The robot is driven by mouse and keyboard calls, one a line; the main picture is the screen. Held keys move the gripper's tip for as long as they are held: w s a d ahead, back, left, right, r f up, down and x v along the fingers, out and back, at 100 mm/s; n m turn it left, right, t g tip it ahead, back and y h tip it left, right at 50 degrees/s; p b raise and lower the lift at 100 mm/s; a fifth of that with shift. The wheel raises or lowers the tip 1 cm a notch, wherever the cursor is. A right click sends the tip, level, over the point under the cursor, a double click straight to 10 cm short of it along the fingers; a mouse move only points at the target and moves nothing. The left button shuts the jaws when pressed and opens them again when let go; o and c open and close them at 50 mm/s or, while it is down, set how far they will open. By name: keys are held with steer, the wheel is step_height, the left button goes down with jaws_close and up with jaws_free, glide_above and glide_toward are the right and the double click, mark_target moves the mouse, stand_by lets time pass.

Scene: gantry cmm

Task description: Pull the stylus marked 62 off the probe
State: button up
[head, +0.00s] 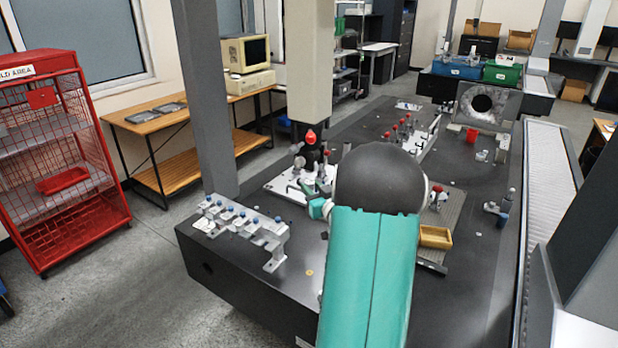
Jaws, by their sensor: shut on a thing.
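The white gantry column (308,70) comes down over the dark granite table, with a dark probe head (311,153) at its lower end and a red part on it. The stylus marked 62 cannot be made out; the space below the probe is small and cluttered, and no number is readable. A rack (240,228) with several blue-topped pieces stands on the table's near left corner. My teal arm and its dark round joint fill the middle and hide the area behind them. I cannot make out my gripper or its fingers.
A white fixture plate (290,187) lies under the probe. A yellow tray (435,237) sits on a grey slatted plate right of my arm. A grey post (208,100) stands at the left.

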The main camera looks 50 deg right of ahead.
steer(key=shift+f, duration=0.45)
steer(key=v, duration=0.8)
stand_by(0.3)
